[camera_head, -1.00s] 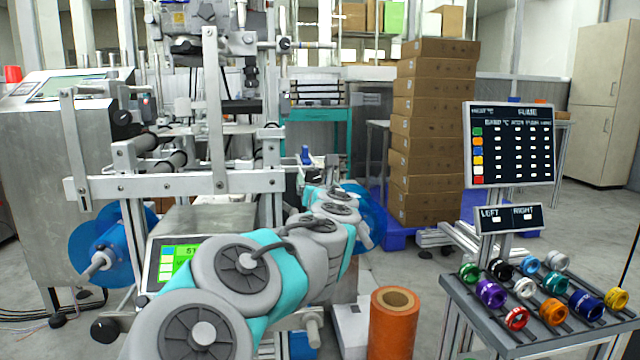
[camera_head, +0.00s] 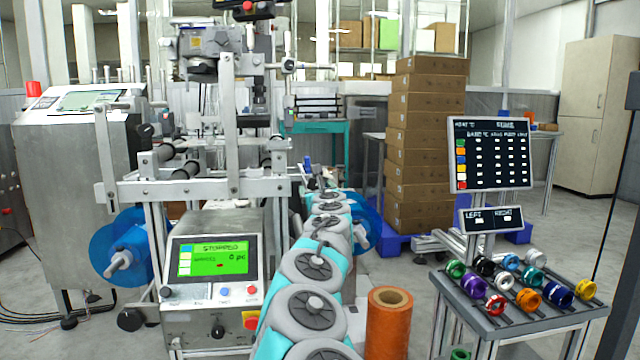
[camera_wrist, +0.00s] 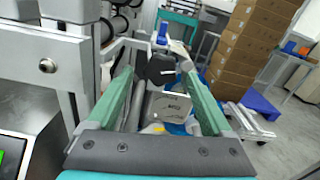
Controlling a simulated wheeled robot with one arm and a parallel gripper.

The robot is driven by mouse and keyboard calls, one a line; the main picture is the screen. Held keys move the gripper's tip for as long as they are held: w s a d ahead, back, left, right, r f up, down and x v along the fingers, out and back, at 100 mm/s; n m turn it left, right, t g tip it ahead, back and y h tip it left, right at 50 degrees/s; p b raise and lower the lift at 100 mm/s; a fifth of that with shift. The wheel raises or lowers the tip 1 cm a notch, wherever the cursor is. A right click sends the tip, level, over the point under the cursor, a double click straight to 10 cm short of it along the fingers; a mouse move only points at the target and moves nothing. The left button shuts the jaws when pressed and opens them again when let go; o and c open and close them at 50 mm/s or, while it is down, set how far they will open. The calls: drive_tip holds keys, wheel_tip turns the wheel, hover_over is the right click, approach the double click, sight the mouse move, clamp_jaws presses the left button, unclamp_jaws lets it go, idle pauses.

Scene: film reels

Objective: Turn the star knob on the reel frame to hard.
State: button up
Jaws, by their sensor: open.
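In the wrist view, a dark star-shaped knob (camera_wrist: 160,70) stands ahead, between the far ends of my gripper's green fingers (camera_wrist: 160,78). My gripper is open, with a finger on each side of the knob; I cannot tell whether either touches it. A pale plate with dark markings (camera_wrist: 168,106) sits just below the knob; its words are too small to read. The reel frame (camera_head: 200,188) is grey metal with blue reels (camera_head: 118,248). In the head view my arm reaches forward to the frame's right end, and I cannot make out the knob there.
A metal post (camera_wrist: 75,65) stands close left of my gripper. A machine with a green screen (camera_head: 212,258) is left of my arm. An orange roll (camera_head: 388,325) and a stand of coloured rings (camera_head: 515,312) are to the right. Stacked boxes (camera_head: 425,150) stand behind.

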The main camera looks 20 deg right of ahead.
sight(314, 182)
drive_tip(key=shift+p+x, duration=0.95)
drive_tip(key=shift+x, duration=2.05)
drive_tip(key=shift+w+d, duration=0.15)
drive_tip(key=shift+w, duration=0.35)
drive_tip(key=shift+c, duration=0.2)
